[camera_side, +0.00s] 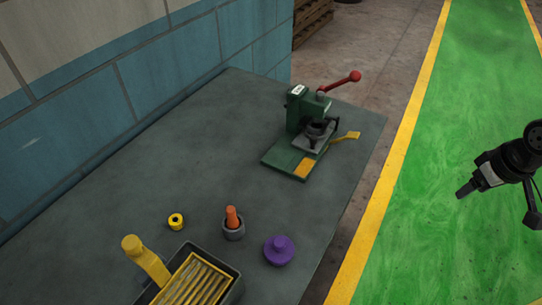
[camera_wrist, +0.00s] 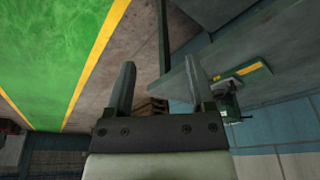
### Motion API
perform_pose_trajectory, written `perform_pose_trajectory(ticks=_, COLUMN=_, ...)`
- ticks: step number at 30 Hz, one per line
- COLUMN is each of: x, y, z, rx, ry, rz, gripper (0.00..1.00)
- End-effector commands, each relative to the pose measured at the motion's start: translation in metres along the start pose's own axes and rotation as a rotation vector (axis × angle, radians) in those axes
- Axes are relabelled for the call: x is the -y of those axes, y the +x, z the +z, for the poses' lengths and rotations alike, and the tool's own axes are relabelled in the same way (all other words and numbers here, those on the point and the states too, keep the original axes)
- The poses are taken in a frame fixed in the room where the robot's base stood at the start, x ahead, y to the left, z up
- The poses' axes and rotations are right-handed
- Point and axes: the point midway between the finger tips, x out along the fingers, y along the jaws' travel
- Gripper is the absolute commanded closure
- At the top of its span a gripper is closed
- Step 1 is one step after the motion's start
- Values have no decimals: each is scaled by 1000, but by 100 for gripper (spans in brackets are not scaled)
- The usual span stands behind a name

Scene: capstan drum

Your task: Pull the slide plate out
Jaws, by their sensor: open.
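A green press (camera_side: 296,112) with a red-knobbed lever stands near the far right part of the grey table. Its grey slide plate (camera_side: 309,146) sits in the press above the green base, and a yellow tab (camera_side: 346,136) sticks out on the right side. A dark round part on the plate hides some of it. In the wrist view the press (camera_wrist: 230,97) is small, tilted and partly behind a finger. My gripper (camera_side: 461,194) is away to the right of the table, over the green floor. Its two fingers (camera_wrist: 160,75) are apart with nothing between them.
Near the table's front are a yellow ring (camera_side: 176,221), an orange peg in a grey cup (camera_side: 233,231), a purple knobbed part (camera_side: 279,251) and a dark bin (camera_side: 238,286) with a yellow handle. A blue block wall (camera_side: 150,85) borders the left. The table between is clear.

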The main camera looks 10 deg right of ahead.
Motion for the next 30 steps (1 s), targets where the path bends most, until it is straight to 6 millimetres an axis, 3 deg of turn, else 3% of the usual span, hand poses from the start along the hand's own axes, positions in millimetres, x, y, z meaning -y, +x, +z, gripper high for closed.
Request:
perform_pose_trajectory(ticks=7, x=6, y=3, z=-21, rx=-6, ry=-5, rz=0, gripper=31)
perform_pose_trajectory(ticks=14, x=27, y=12, z=-77, rx=-25, ry=-13, rz=0, gripper=31)
perform_pose_trajectory(ticks=21, x=64, y=28, z=-144, rx=-54, ry=-16, rz=2, gripper=31)
perform_pose_trajectory(ticks=30, x=122, y=55, z=-213, rx=-97, ry=-16, rz=3, gripper=31)
